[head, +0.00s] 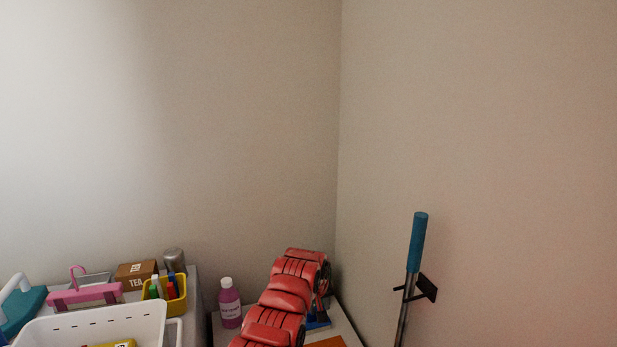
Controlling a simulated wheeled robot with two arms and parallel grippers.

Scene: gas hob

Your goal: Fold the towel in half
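I see no thing that is clearly a towel. A flat orange patch (328,342) shows at the bottom edge of the head view on a pale surface. Most of it is cut off, and I cannot tell whether it is cloth. Neither of my grippers is in view.
At the lower left are a white basket (95,325), a pink-handled item (85,294), a brown tea box (137,274) and a yellow caddy (165,292). A pink bottle (229,303) stands beside a red segmented shape I cannot identify. A blue-handled pole (416,245) is at the right wall.

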